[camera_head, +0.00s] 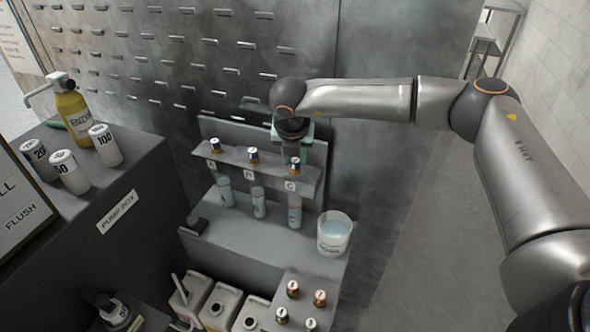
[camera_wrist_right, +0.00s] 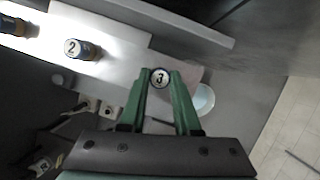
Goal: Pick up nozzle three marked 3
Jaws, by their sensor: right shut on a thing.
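Nozzle three, its round top marked 3 (camera_wrist_right: 160,78), sits between the green fingertips in the right wrist view. My left gripper is not in view.
A beaker of pale liquid (camera_head: 333,236) stands right of the rack. The pump box (camera_head: 130,215) with white containers and a yellow bottle (camera_head: 72,112) is at left. A metal drawer wall is behind.

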